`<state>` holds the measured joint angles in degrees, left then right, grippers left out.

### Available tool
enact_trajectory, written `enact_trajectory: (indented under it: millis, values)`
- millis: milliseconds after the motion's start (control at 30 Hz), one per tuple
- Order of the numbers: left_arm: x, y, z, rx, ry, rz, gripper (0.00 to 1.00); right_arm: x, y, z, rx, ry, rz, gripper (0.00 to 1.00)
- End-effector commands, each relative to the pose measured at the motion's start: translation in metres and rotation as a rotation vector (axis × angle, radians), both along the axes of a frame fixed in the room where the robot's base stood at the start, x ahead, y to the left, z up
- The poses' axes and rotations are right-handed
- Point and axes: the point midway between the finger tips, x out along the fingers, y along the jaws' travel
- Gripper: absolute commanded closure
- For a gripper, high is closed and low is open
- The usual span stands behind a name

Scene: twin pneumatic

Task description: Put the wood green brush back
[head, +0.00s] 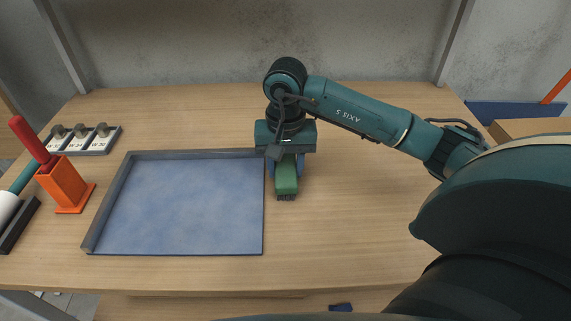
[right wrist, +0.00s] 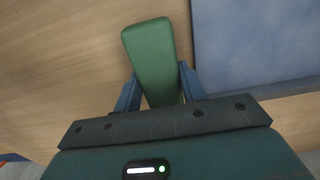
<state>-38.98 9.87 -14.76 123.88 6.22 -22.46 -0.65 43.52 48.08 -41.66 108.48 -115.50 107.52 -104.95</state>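The green brush (head: 287,176) shows below my right gripper (head: 286,162) in the head view, just right of the blue tray, with dark bristles at its near end. In the right wrist view the green brush (right wrist: 150,55) lies between the two blue fingers of my right gripper (right wrist: 160,88). Both fingers appear to press on its sides. The gripper hides its far end, and I cannot tell whether it touches the table. My left gripper is not in view.
The blue tray (head: 190,205) has a raised grey rim at its left and back. An orange holder (head: 64,185) with a red-handled tool stands to its left. A grey block with several knobs (head: 82,140) lies behind the holder. The table (head: 350,240) is clear at right.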

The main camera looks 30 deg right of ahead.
Motion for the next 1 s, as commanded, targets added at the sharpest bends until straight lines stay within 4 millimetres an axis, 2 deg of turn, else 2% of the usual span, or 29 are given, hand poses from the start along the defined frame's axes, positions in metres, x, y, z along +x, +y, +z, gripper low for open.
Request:
enact_trajectory:
  millis: [33, 267, 500, 600, 633, 767, 1000]
  values:
    - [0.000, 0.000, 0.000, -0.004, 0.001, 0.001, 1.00, 0.000, 0.000, 0.000, 0.000, 0.000, 0.000, 0.56]
    - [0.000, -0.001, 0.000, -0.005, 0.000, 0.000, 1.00, 0.000, 0.000, 0.000, 0.000, 0.000, 0.000, 0.38]
    - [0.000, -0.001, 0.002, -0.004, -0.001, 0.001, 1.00, 0.000, 0.000, 0.001, 0.000, 0.000, 0.000, 0.38]
    - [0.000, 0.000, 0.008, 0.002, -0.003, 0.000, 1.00, 0.000, 0.000, 0.006, 0.001, 0.001, 0.000, 0.38]
    - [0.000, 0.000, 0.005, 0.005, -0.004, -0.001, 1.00, 0.000, 0.000, 0.008, 0.000, -0.002, 0.000, 0.38]
    - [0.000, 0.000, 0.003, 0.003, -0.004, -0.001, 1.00, 0.001, 0.000, 0.031, -0.001, -0.005, 0.000, 0.38]
    - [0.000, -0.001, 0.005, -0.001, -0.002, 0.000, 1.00, 0.001, -0.001, 0.087, -0.002, -0.006, -0.001, 0.38]
